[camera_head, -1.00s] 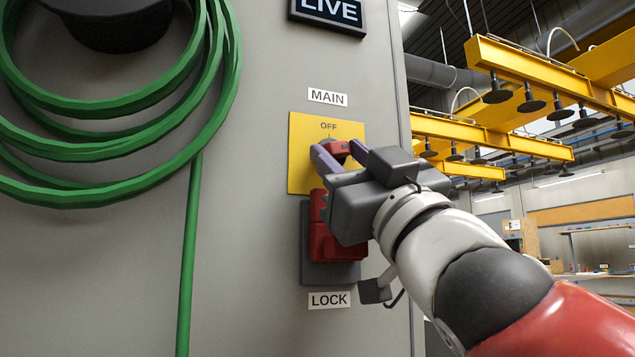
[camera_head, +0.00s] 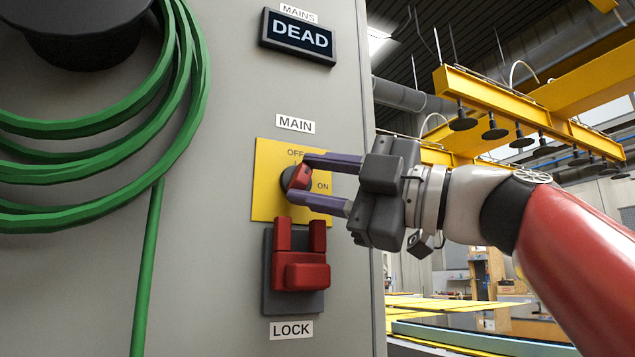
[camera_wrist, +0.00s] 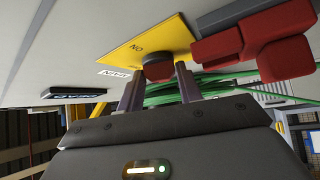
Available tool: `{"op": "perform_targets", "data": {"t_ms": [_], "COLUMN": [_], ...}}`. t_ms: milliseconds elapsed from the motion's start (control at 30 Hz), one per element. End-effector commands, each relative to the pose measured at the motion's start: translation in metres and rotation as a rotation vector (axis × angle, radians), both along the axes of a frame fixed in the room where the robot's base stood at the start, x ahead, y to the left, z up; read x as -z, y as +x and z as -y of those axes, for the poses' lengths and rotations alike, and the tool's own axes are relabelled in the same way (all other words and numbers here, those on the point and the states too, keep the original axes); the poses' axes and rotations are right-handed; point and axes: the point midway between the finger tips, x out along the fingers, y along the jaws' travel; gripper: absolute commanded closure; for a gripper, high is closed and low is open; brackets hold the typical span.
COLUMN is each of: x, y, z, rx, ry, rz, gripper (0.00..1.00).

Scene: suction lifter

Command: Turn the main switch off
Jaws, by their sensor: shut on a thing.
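The main switch is a red knob (camera_head: 299,178) on a yellow plate (camera_head: 265,207) marked OFF at the top and ON at the right. Its red handle stands steeply, upper end leaning right, near the OFF mark. My gripper (camera_head: 303,179) comes from the right, with one purple finger above the knob and one below, shut on it. In the wrist view the knob (camera_wrist: 158,69) sits between the fingertips. The display (camera_head: 299,36) above, labelled MAINS, reads DEAD.
A red lock piece (camera_head: 301,275) on a dark backing (camera_head: 270,298) sits just below the plate, above a LOCK label. A coiled green hose (camera_head: 150,215) hangs at the left. A yellow lifter frame (camera_head: 530,110) with black suction cups is behind at the right.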

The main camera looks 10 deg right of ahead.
Motion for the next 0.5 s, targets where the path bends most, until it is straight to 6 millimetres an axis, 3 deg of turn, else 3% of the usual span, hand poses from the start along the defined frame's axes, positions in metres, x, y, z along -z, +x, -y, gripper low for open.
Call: {"op": "perform_targets", "data": {"t_ms": [200, 500], "x": [-0.0027, -0.004], "y": [0.0023, 0.0018], "z": [0.0007, 0.0002], "rx": [0.004, -0.001], "ry": [-0.173, -0.294], "rz": [0.049, 0.084], "gripper": [0.88, 0.88]}}
